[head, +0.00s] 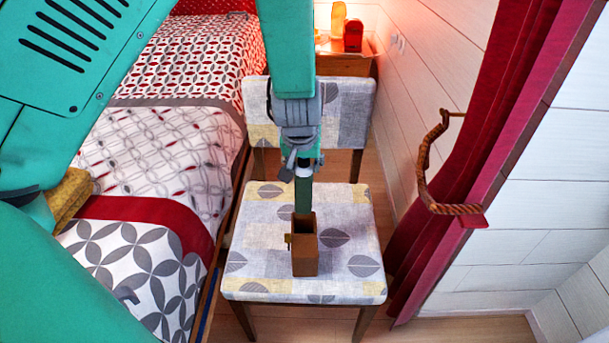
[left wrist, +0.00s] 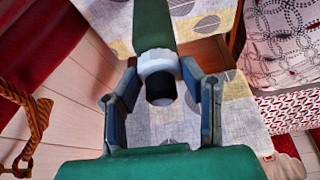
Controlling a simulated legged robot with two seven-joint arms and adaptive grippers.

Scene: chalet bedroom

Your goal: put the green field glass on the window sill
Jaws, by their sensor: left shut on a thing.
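The green field glass is a slim green tube (head: 303,195) with a white ring and a dark end. It points downward in the head view, and its lower end meets a brown square-sided piece (head: 305,252) over the chair seat. I cannot tell whether that piece is part of it or a separate holder. My left gripper (head: 302,160) is shut on the tube near the white ring. In the left wrist view the field glass (left wrist: 157,62) lies between the gripper's two fingers (left wrist: 160,82). My right gripper is not in view. I cannot make out the window sill.
A patterned chair (head: 345,205) stands below the gripper. A bed (head: 160,150) is at the left. A red curtain (head: 460,150) with a brown rope tieback (head: 425,180) hangs at the right by a white wall (head: 560,150). A nightstand (head: 345,62) is behind.

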